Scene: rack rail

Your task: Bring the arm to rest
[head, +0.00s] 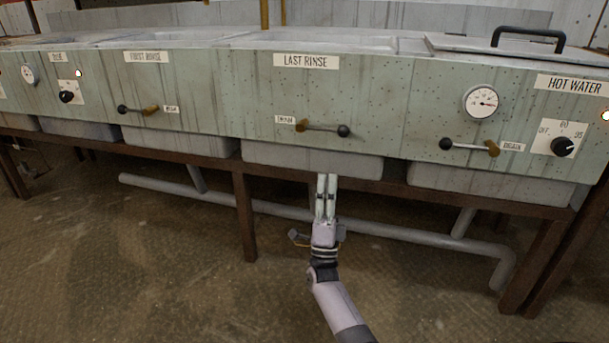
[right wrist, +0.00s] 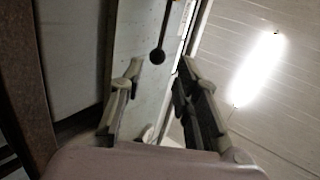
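My right gripper (head: 326,182) comes up from the bottom middle in the head view, in front of and below the LAST RINSE panel (head: 306,90). Its fingers point at the grey tub (head: 280,160) under that panel. In the right wrist view the gripper (right wrist: 159,72) has its two fingers apart with nothing between them. A lever with a dark ball knob (right wrist: 157,57) shows beyond the fingertips there. In the head view the LAST RINSE drain lever (head: 325,128) lies about level, apart from the gripper. My left gripper is not in view.
Another drain lever (head: 468,146), a round gauge (head: 481,102) and a black dial (head: 563,146) are at the right on the panel. A brown frame leg (head: 244,215) and a grey pipe (head: 400,231) are near my right arm. Open floor (head: 150,270) lies at the lower left.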

